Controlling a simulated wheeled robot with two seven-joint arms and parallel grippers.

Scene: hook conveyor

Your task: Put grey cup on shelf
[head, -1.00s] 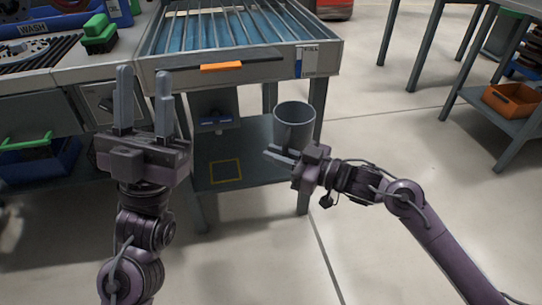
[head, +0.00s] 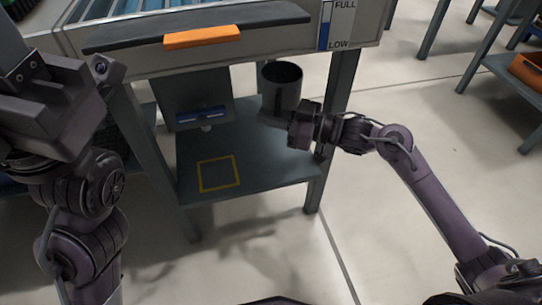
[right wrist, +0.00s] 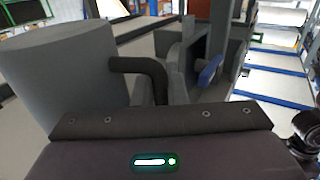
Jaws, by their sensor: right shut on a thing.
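The grey cup (head: 282,88) is upright in the head view, above the right part of the low grey shelf (head: 256,165). My right gripper (head: 274,118) is shut on the cup, apparently at its handle. In the right wrist view the cup (right wrist: 75,80) fills the left side, and its dark handle (right wrist: 145,72) runs between the fingers. I cannot tell how high the cup is over the shelf. A yellow square outline (head: 218,173) marks the front left of the shelf and is bare. My left gripper is at the upper left edge, with its fingertips out of frame.
A grey box with a blue bar (head: 200,113) hangs over the shelf's back left. Table legs flank the shelf. The floor in front is clear.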

